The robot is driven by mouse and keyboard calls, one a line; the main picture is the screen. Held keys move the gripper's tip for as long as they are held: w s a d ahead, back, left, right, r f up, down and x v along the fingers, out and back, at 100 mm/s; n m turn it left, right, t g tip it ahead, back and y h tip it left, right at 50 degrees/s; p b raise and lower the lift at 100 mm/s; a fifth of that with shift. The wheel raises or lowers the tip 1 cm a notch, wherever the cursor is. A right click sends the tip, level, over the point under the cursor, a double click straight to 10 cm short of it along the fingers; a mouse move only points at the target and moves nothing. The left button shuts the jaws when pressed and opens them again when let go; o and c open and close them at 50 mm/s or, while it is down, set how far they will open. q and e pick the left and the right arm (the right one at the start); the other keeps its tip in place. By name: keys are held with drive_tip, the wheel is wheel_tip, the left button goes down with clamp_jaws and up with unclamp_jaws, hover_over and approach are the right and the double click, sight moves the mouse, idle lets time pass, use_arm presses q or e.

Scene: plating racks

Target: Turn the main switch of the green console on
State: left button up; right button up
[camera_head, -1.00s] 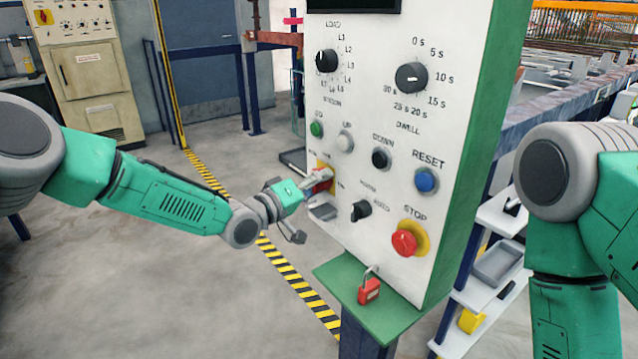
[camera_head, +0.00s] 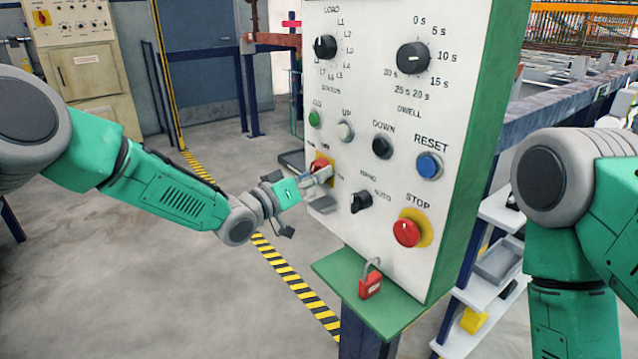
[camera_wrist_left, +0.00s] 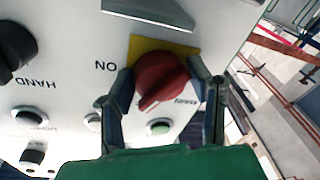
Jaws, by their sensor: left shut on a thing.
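The green console (camera_head: 415,185) has a white front panel with green sides. Its main switch is a red knob (camera_head: 318,164) on a yellow plate, low on the panel's left side. In the left wrist view the red knob (camera_wrist_left: 160,78) sits between the two fingers, and its ridge points down-left in that picture. An ON label (camera_wrist_left: 106,66) is printed beside the plate. My left gripper (camera_head: 322,176) is shut on the knob and hides part of it in the head view. My right gripper is out of view; only my right arm shows.
A red STOP button (camera_head: 407,232), a black selector (camera_head: 361,202) and a blue RESET button (camera_head: 429,166) are on the same panel. A red padlock (camera_head: 370,284) hangs at the green ledge (camera_head: 400,312) below. The floor to the left is open.

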use_arm(q)
drive_tip(key=m+b, duration=0.1)
drive_tip(key=m, duration=0.1)
drive_tip(key=m+b, duration=0.1)
drive_tip(key=m, duration=0.1)
drive_tip(key=m+h+b, duration=0.1)
drive_tip(key=m, duration=0.2)
drive_tip(key=shift+w+a, duration=0.2)
drive_tip(key=shift+a, duration=0.05)
drive_tip(key=m+g+b, duration=0.1)
drive_tip(key=m+b, duration=0.1)
drive_tip(key=m, duration=0.2)
drive_tip(key=shift+m+h, duration=0.4)
drive_tip(key=shift+f+m+b, duration=0.1)
drive_tip(key=shift+m+b, duration=0.25)
drive_tip(key=shift+m, duration=0.55)
drive_tip(key=shift+s+d+f, duration=0.1)
drive_tip(key=o, duration=1.1)
drive_tip(key=shift+c, duration=0.2)
drive_tip(key=shift+s, duration=0.1)
drive_tip(key=v, duration=1.2)
drive_tip(key=shift+a, duration=0.25)
